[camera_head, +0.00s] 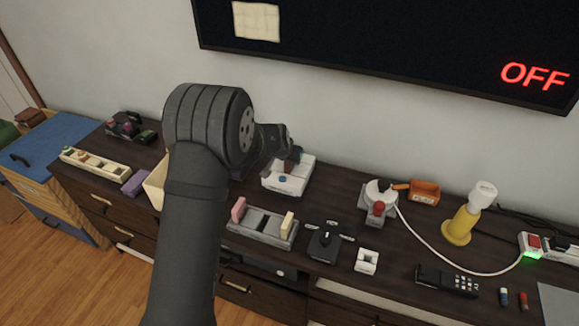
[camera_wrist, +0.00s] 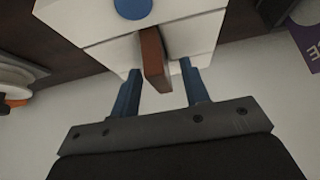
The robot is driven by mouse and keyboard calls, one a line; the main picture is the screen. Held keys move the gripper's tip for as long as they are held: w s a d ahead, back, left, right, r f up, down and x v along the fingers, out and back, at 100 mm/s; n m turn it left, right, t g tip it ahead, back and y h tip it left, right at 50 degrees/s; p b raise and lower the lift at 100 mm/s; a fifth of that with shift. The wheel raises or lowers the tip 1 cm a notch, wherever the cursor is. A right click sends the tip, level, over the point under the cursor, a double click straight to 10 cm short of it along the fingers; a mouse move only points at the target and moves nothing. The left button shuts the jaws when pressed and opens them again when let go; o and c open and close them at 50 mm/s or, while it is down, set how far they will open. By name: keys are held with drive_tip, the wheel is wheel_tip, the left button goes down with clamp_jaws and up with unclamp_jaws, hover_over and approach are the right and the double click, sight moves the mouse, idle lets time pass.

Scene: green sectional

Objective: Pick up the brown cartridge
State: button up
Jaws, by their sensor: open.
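The brown cartridge (camera_wrist: 154,60) stands partly in the white box with a round blue button (camera_wrist: 196,33). In the wrist view it projects from the box toward my gripper (camera_wrist: 160,68). My gripper is open, with one blue finger on each side of the cartridge and visible gaps to both. In the head view the white box (camera_head: 287,182) stands on the dark cabinet near the wall. A small brown part of the cartridge (camera_head: 292,164) shows above it, partly hidden by my gripper (camera_head: 288,153).
A grey tray with pink and cream pieces (camera_head: 260,226) stands in front of the box. A black joystick unit (camera_head: 322,242) is at front right, and a white device with a red knob (camera_head: 380,196) is farther right. The wall and dark screen (camera_head: 400,40) are behind.

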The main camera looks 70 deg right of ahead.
drive_tip(key=shift+d+f, duration=0.3)
drive_tip(key=shift+f, duration=0.15)
clamp_jaws()
drive_tip(key=shift+r, duration=0.1)
